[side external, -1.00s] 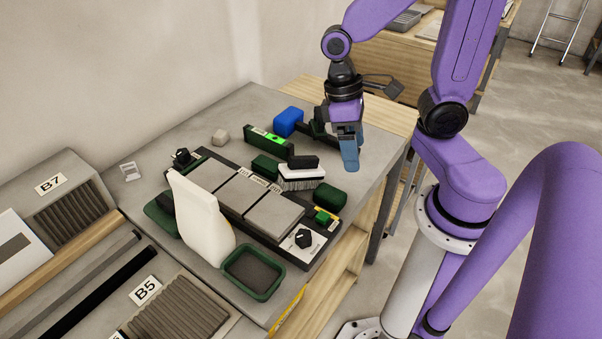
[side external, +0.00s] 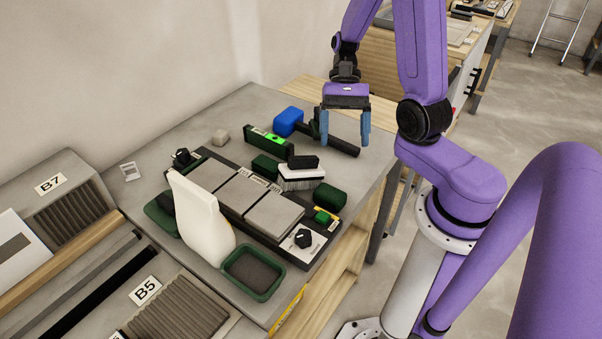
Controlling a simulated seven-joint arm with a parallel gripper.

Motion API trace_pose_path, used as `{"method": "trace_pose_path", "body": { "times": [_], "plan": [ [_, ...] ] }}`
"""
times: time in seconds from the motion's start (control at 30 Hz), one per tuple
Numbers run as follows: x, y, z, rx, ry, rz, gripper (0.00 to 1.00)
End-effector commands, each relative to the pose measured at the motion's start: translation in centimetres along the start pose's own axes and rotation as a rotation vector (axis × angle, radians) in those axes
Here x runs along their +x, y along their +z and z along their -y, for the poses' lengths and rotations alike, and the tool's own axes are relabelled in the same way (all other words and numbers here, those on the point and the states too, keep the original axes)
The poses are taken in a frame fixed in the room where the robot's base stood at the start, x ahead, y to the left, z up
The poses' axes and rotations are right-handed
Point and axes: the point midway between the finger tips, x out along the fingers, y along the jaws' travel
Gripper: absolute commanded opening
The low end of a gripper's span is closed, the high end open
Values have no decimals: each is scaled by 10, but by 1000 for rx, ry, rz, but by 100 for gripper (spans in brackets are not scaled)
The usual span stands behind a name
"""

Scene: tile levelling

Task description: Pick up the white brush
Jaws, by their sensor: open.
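The white brush (side external: 300,180) lies on the grey worktop, just behind the row of grey tiles. It has a white body with pale bristles along its front and a black handle block on top. My gripper (side external: 346,140) hangs above the back right of the worktop, up and to the right of the brush and apart from it. Its two blue fingers point down, spread wide with nothing between them. The hammer's black handle shows behind the fingers.
A blue-headed hammer (side external: 288,121) and a green level (side external: 268,140) lie behind the brush. Dark green blocks sit left (side external: 265,166) and right (side external: 330,198) of it. Grey tiles (side external: 274,215), a white bottle-like bag (side external: 200,219) and a green tray (side external: 254,272) are in front.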

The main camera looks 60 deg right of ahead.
Motion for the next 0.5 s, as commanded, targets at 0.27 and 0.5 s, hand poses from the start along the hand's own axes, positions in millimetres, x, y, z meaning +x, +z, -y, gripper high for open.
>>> {"method": "trace_pose_path", "body": {
  "times": [0.27,0.5],
  "plan": [
    [-8,-15,-6,281,-228,122,83],
    [-14,-25,-14,499,-441,232,83]
  ]
}}
